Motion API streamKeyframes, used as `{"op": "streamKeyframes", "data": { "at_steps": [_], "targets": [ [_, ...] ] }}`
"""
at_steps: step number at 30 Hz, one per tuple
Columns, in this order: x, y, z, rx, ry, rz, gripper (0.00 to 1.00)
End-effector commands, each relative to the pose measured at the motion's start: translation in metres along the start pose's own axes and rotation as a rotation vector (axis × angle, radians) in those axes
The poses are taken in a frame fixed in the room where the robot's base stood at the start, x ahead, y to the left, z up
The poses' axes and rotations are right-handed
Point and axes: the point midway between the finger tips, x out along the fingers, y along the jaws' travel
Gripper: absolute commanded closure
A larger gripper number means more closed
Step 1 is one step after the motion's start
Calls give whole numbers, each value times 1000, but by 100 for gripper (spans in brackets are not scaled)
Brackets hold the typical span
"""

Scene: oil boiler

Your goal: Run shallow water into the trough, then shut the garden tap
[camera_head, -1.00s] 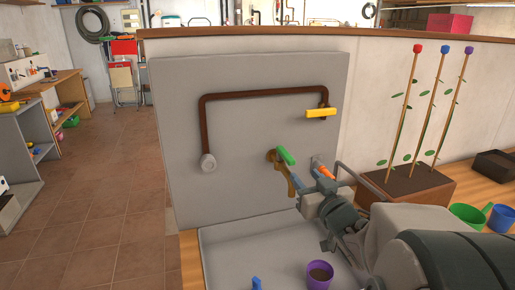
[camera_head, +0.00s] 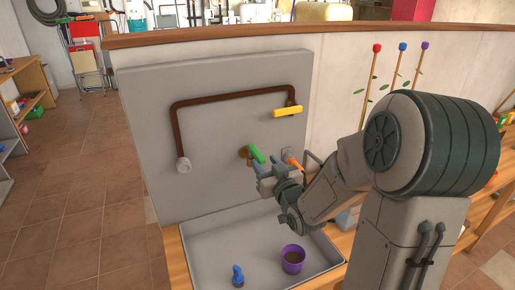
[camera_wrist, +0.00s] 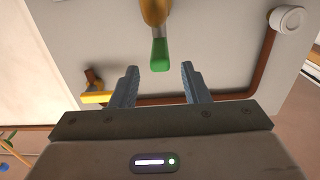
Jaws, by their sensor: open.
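The garden tap is brass with a green handle (camera_head: 256,153), on the grey panel above the trough. In the wrist view the green handle (camera_wrist: 160,54) points between my fingers, just beyond their tips, with the brass body (camera_wrist: 155,12) behind it. My gripper (camera_head: 269,167) is open and empty, close to the handle; I see no contact. It also shows in the wrist view (camera_wrist: 158,72). The grey trough (camera_head: 205,250) lies below; I see no water in it and no stream. The spout is largely hidden by my gripper.
A purple pot (camera_head: 293,261) and a small blue object (camera_head: 238,275) stand in the trough. A yellow lever (camera_head: 288,112) is on the brown pipe (camera_head: 215,97). An orange handle (camera_head: 293,160) is right beside my gripper. Tiled floor (camera_head: 90,200) is open at left.

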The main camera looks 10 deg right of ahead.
Motion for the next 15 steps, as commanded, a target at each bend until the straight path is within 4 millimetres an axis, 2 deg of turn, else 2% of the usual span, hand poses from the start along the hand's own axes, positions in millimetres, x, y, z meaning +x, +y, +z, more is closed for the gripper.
{"op": "streamKeyframes", "data": {
  "at_steps": [6, 15],
  "targets": [
    [34, -1, 0, 3, -1, -2, 58],
    [57, -1, 0, 0, -1, -2, 58]
  ]
}}
